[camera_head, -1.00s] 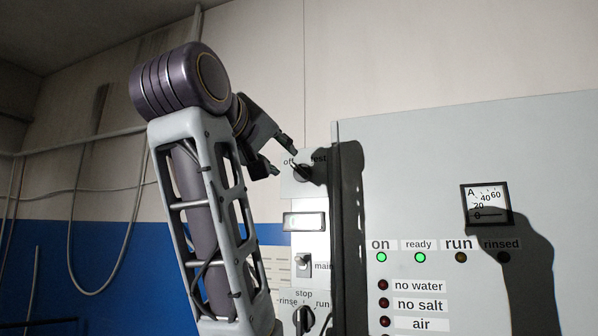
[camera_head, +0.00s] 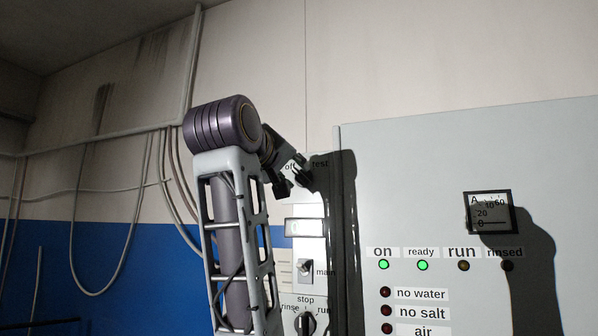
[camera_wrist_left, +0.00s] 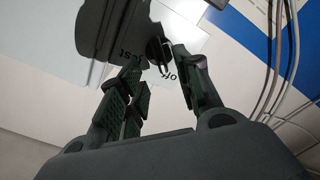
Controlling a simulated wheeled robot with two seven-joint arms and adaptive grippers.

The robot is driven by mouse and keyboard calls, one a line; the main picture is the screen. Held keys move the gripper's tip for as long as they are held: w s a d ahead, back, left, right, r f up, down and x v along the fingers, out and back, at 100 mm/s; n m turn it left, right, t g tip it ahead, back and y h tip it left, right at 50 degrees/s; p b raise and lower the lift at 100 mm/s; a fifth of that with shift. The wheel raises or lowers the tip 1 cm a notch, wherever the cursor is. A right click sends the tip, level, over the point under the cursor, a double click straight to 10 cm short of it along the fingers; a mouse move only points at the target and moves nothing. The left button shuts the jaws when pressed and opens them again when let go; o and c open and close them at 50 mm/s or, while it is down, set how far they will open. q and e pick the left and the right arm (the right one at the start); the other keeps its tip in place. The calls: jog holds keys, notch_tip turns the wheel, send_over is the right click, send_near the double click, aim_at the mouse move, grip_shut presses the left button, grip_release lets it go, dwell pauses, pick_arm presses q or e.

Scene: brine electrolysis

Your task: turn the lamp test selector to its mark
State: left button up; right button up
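The lamp test selector is a small black knob (camera_wrist_left: 157,50) between the "off" and "test" labels, high on the narrow light panel strip. In the head view my left gripper (camera_head: 293,174) is at the selector and largely covers it. In the wrist view my left gripper (camera_wrist_left: 158,60) is open, with its dark green-padded fingertips on either side of the knob. I cannot tell whether either finger touches it. The exact angle of the knob is hard to read. My right gripper is not in view.
Below the selector are a rectangular window (camera_head: 305,226), the main switch (camera_head: 305,268) and the rinse-stop-run knob (camera_head: 305,322). The grey cabinet (camera_head: 420,170) at right carries an ammeter (camera_head: 488,212) and lamps; "on" and "ready" glow green. Pipes and cables line the wall at left.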

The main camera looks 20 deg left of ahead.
aim_at(300, 176)
pick_arm(q)
jog(key=shift+w+d+p, duration=0.1)
jog(key=shift+w+p, duration=0.95)
jog(key=shift+w, duration=2.35)
jog(key=shift+c, duration=0.3)
grip_shut()
